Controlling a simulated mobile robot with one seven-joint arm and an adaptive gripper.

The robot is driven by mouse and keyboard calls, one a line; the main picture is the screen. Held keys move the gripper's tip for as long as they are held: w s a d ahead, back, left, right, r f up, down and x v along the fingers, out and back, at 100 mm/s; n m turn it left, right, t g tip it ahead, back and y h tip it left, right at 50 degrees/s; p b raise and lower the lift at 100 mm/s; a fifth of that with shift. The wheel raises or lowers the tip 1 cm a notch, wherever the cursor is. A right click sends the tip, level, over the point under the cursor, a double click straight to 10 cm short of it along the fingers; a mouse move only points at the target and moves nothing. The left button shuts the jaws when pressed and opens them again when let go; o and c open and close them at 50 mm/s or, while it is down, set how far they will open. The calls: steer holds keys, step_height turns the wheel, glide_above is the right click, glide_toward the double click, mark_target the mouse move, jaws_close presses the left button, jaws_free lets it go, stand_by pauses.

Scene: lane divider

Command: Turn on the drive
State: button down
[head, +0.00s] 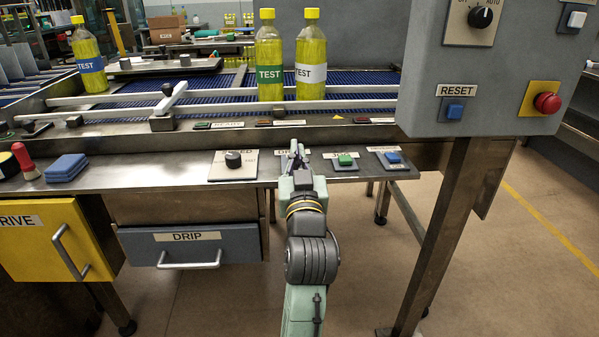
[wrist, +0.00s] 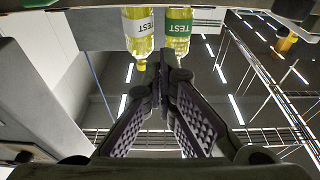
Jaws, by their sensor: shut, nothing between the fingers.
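My gripper (head: 296,149) is shut and empty at the front control ledge in the head view. Its fingers are over a plate (head: 283,154) whose label begins "DR"; the rest of the label and any switch there are hidden behind the gripper. I cannot tell whether the fingertips touch it. In the wrist view the closed fingers (wrist: 166,62) point toward two inverted-looking TEST bottles. A speed knob (head: 233,159) is left of the gripper. A green JOG button (head: 345,160) and a blue button (head: 392,158) are to its right.
Yellow bottles (head: 269,60) stand on the blue conveyor (head: 210,90) behind the ledge. A grey panel (head: 500,60) with a RESET button (head: 455,111) and a red button (head: 547,102) stands at right. Drawer handles (head: 189,261) protrude below left.

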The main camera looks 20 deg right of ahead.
steer(key=x, duration=0.2)
steer(key=p+x, duration=0.1)
steer(key=x, duration=0.1)
steer(key=shift+s+r, duration=0.1)
steer(key=shift+r, duration=0.2)
step_height(320, 180, down, 3)
steer(key=shift+r, duration=0.25)
steer(key=shift+s+f, duration=0.1)
steer(key=shift+f, duration=0.8)
